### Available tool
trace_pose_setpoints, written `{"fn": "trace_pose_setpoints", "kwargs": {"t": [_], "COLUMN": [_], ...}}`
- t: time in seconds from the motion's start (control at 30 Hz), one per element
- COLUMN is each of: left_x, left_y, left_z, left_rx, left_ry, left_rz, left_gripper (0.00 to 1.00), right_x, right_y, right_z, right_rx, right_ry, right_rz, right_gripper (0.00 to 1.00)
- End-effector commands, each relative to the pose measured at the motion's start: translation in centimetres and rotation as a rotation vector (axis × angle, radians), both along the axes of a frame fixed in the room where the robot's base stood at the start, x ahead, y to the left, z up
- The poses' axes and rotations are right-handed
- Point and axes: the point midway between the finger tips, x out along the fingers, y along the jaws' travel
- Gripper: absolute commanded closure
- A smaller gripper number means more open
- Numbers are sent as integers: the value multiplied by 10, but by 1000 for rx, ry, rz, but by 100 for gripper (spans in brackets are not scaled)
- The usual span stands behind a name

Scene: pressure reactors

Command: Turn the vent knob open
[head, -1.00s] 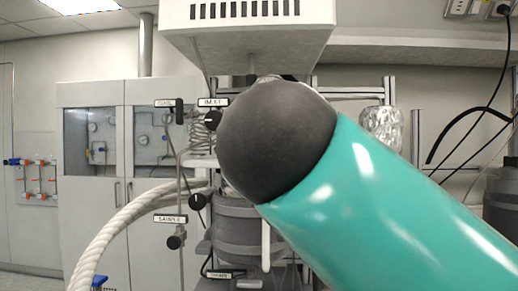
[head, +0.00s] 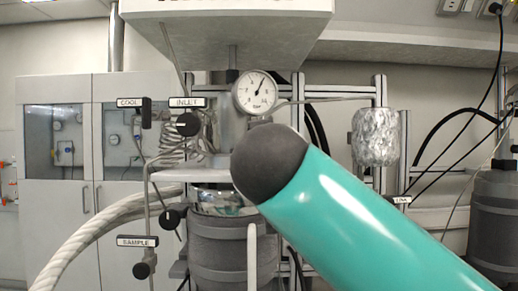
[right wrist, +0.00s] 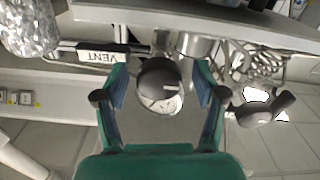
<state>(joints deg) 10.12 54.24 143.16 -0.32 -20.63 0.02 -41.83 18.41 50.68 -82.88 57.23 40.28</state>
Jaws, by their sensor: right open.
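The vent knob (right wrist: 158,78) is a dark round knob with a light pointer line, in the middle of the right wrist view. The white VENT label (right wrist: 102,56) is to its left there. My right gripper (right wrist: 161,85) is open, with one finger on each side of the knob; I see gaps between the fingers and the knob. In the head view my teal right arm and its dark rounded end cover the vent knob and the gripper. My left gripper is in neither view.
The reactor (head: 218,245) carries a pressure gauge (head: 255,92), with the INLET knob (head: 187,124) and SAMPLE knob (head: 144,264) to its left. A foil-wrapped vessel (head: 376,137) hangs to the right. A thick pale hose (head: 95,235) curves at lower left.

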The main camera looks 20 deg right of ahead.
Motion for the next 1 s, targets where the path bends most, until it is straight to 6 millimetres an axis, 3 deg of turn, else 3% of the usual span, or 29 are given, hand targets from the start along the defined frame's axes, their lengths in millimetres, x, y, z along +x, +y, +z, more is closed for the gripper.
{"fn": "trace_pose_setpoints", "kwargs": {"t": [0.27, 0.6, 1.0], "left_x": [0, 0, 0], "left_y": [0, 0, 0], "left_z": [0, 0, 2], "left_rx": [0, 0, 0], "left_ry": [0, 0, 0], "left_rz": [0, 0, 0], "left_gripper": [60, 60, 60], "right_x": [0, 0, 1], "right_y": [-1, -1, 0], "right_z": [0, -1, 0], "right_rx": [0, 0, -59], "right_ry": [1, 1, 19], "right_rz": [-1, -1, 0], "right_gripper": [33, 90, 90]}}
